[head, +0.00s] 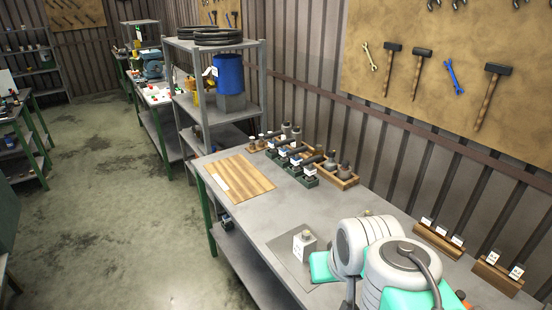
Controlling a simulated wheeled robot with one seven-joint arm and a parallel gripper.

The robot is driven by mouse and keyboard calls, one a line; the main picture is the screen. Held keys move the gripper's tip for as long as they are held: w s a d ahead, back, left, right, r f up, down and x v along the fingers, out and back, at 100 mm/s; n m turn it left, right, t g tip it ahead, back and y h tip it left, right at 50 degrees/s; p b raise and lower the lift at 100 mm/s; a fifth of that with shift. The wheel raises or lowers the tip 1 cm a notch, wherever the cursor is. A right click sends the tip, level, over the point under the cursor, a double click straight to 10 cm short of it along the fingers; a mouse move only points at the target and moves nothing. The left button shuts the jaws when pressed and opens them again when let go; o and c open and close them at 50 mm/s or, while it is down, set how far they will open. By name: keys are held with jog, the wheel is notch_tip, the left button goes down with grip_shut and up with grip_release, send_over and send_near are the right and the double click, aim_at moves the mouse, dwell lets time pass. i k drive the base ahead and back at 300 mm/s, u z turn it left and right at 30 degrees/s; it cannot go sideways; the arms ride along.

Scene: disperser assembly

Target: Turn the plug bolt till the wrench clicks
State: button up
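A small pale grey block (304,246) with a white label and a round knob-like top stands on a dark square plate (283,229) on the workbench, just left of my arm. I cannot tell whether that top is the plug bolt. No torque wrench is clearly recognisable. Several dark-handled tools (296,153) stand in small holders at the bench's back, too small to identify. My white and teal arm covers the bench's near right part. My gripper is not visible.
A wooden board (240,178) lies on the bench's left end. Two wooden racks with labels (437,241) (497,275) stand along the wall. Hammers and wrenches hang on a pegboard (510,40). A shelf holds a blue drum (229,74). Bare bench lies between the board and the plate.

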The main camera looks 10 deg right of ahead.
aim_at(282, 152)
jog(key=z, duration=0.6)
jog(key=k, duration=0.1)
jog(key=u, duration=1.6)
jog(key=i, duration=3.15)
jog(key=z, duration=0.35)
